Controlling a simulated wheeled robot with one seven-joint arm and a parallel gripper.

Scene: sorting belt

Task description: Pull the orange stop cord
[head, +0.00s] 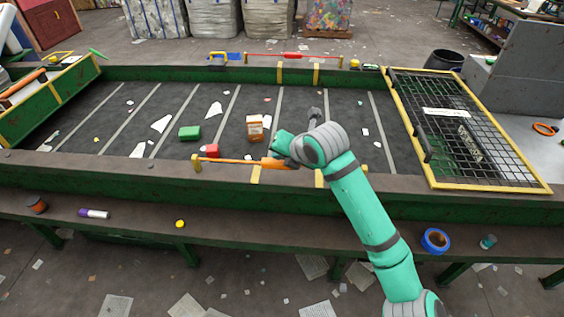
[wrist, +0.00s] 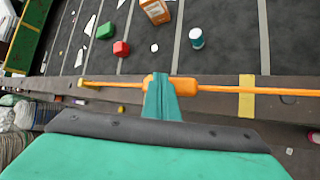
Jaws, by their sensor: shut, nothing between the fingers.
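The orange stop cord (head: 228,160) runs along the near edge of the belt, with a thicker orange handle (head: 272,163) in its middle. In the wrist view the cord (wrist: 225,88) crosses the picture, with its handle (wrist: 184,84) at the centre. My gripper (wrist: 160,80) is shut and empty, and its teal fingers overlap the left part of the handle in that view. In the head view my gripper (head: 281,148) is right at the handle. I cannot tell whether the fingers touch it.
A red cord (head: 292,55) runs along the far edge. On the belt lie a green block (head: 189,133), a red block (head: 211,151) and an orange-and-white box (head: 254,127). A yellow-framed mesh guard (head: 479,125) covers the right end. Blue tape (head: 435,240) lies on the front ledge.

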